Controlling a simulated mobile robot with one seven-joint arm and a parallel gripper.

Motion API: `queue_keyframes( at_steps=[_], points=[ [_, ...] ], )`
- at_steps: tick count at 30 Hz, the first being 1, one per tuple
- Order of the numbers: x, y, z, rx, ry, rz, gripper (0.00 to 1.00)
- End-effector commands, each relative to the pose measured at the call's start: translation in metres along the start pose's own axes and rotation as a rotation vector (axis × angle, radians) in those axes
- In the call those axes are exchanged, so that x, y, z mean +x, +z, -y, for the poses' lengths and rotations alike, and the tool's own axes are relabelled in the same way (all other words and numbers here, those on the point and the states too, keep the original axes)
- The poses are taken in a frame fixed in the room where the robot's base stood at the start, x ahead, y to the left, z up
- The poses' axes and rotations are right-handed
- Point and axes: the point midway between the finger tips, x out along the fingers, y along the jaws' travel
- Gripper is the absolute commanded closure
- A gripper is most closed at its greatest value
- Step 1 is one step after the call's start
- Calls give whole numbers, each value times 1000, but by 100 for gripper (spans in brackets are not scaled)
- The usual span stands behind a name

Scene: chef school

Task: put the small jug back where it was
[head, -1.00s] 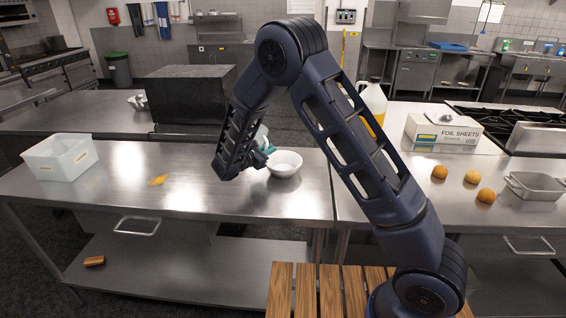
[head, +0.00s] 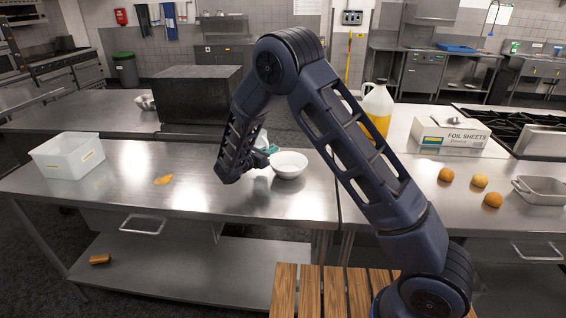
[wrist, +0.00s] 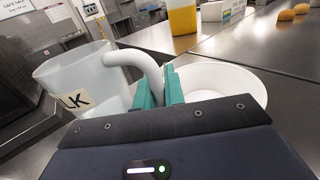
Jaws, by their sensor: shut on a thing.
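The small jug (wrist: 75,85) is translucent white with a black-lettered label ending in "LK". In the wrist view it is on the left, upright or slightly tilted. My gripper (wrist: 159,84) has teal fingers shut on the jug's curved handle (wrist: 135,57). In the head view my arm hides most of the jug, and only a pale bit (head: 262,138) shows above the teal fingers. Whether its base touches the bench cannot be told. A white bowl (head: 289,165) stands on the steel bench (head: 110,185), just right of my gripper; it also shows in the wrist view (wrist: 222,78).
A white bin (head: 68,157) and an orange patch (head: 163,180) are to the left on the bench.

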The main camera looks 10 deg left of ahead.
Motion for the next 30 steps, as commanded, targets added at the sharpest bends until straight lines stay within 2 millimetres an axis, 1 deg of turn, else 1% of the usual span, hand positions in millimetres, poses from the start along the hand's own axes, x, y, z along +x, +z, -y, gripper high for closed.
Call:
queue_keyframes(
  at_steps=[5,8,11,15,18,21,24,27,30],
  points=[
    [-12,11,-12,6,43,-5,100],
    [-28,27,-27,10,102,-10,100],
    [-51,47,-46,12,180,-15,100],
    [-86,81,-72,13,299,-17,100],
    [-110,102,-87,10,375,-14,100],
    [-130,121,-98,8,434,-9,100],
    [-143,133,-104,3,475,-5,100],
    [-151,140,-108,2,499,-1,100],
    [-154,136,-110,-1,510,0,100]
  ],
)
